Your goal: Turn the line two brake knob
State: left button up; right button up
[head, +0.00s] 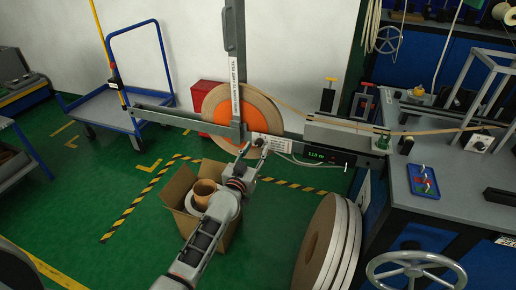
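A payoff reel with an orange centre (206,139) stands upright behind a grey vertical post (235,60) and a horizontal beam (165,116). A small white plate (275,143) with dark marks sits on the beam just right of the reel. I cannot make out which part is the line two brake knob; a dark knob may be hidden by the fingers at this plate. My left gripper (256,151) is open, its fingers spread in front of the beam just below and left of the plate. I see nothing held, and cannot tell whether it touches. My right gripper is out of view.
An open cardboard box (176,192) with rolls stands under my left arm. Large rolls (322,240) lean at lower centre. A green display (318,155) is right of the plate. A workbench (450,180) with a handwheel (415,268) fills the right.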

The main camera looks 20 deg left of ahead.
aim_at(259, 143)
pick_arm(q)
jog(key=shift+w+f, duration=0.15)
jog(key=shift+w, duration=0.8)
jog(key=shift+w+b, duration=0.3)
jog(key=shift+w, duration=0.05)
